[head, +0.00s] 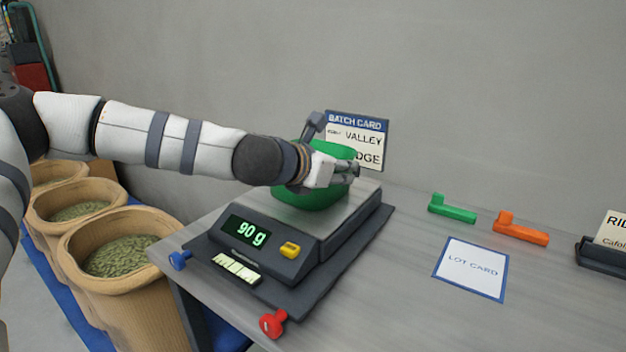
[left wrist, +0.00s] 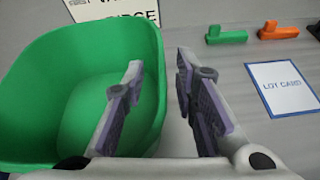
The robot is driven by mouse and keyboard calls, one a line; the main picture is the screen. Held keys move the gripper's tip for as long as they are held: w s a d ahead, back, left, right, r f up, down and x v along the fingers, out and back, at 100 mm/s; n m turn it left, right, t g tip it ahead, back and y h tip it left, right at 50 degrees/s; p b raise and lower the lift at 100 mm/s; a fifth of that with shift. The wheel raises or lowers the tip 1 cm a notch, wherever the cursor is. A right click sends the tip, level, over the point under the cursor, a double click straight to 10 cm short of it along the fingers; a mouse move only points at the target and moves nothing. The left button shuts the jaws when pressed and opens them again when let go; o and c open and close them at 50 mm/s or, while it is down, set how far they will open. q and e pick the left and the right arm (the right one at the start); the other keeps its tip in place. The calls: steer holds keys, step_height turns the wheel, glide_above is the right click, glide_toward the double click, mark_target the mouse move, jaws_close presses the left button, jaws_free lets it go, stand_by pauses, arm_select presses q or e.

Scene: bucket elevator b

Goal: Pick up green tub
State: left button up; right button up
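The green tub (head: 312,199) stands on the pan of the scale (head: 345,217), partly hidden behind my left gripper (head: 345,172). In the left wrist view the tub (left wrist: 60,85) is empty as far as I can see and fills the left side. There my left gripper (left wrist: 160,75) is open. Its left finger is over the inside of the tub and its right finger is outside. The tub's right wall runs between them, with a gap to the right finger. My right gripper is not in view.
The scale display reads 90 g. A batch card (head: 362,128) stands behind the tub. A green piece (head: 452,209), an orange piece (head: 521,233) and a lot card (head: 472,268) lie to the right. Sacks (head: 75,222) stand at the left.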

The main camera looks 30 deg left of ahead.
arm_select(q)
steer(key=shift+w, duration=0.1)
jaws_close()
steer(key=shift+r, duration=0.15)
